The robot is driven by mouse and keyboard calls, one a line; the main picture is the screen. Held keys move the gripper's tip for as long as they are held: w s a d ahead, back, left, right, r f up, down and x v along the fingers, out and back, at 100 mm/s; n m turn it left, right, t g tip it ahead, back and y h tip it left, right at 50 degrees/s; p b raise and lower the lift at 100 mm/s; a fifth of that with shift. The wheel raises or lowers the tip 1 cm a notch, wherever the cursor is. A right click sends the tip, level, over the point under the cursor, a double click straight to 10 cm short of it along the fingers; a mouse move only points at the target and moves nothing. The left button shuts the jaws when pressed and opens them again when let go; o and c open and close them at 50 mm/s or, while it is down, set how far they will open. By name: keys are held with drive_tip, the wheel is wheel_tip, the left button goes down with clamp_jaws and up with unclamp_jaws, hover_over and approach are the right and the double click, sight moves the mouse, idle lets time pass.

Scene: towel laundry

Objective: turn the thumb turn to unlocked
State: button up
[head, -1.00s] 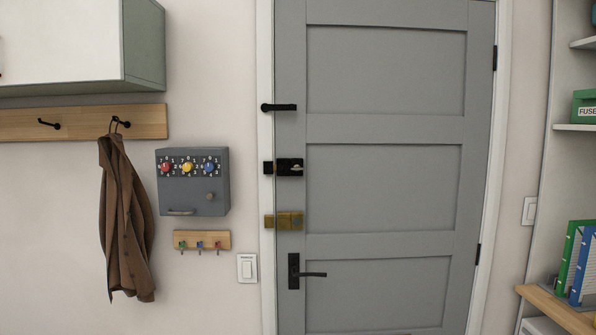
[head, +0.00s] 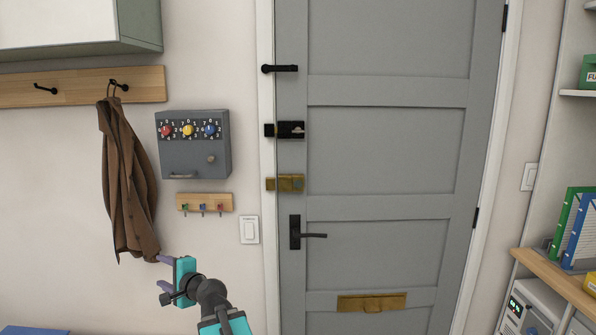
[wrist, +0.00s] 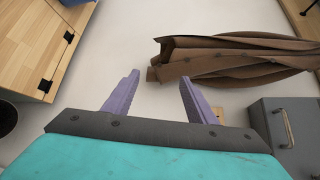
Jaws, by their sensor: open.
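The thumb turn (head: 297,131) is a small pale piece on the black lock (head: 285,130), on the left edge of the grey door (head: 390,150). It sits below a black bar latch and above a brass latch. It is too small to tell its exact angle. My gripper (head: 162,272) is low and left of the door, near the coat's hem, well apart from the lock. In the wrist view my gripper (wrist: 159,80) shows two purple fingers spread apart with nothing between them. The thumb turn is not seen in the wrist view.
The brown coat (head: 125,185) hangs left of the grey dial box (head: 193,145). A key rack (head: 205,203) and a light switch (head: 249,230) are beside the door frame. The black door handle (head: 312,235) sticks out below the lock. A shelf stands at right.

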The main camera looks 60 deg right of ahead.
drive_tip(key=s+d+r+m+t+h, duration=0.1)
drive_tip(key=s+d+r+m+h, duration=0.65)
drive_tip(key=d+r, duration=0.5)
drive_tip(key=s+d+r+m+h, duration=0.5)
drive_tip(key=s+d+r+m, duration=0.5)
drive_tip(key=r, duration=0.3)
drive_tip(key=s+d+r+m+g+h, duration=0.3)
drive_tip(key=s+d+r+m+h, duration=0.2)
drive_tip(key=s, duration=0.5)
drive_tip(key=d+r+m, duration=0.1)
drive_tip(key=d+m, duration=0.1)
drive_tip(key=shift+s+r+m+g, duration=0.35)
drive_tip(key=shift+g, duration=0.05)
drive_tip(key=shift+w+d, duration=0.1)
drive_tip(key=shift+w, duration=0.05)
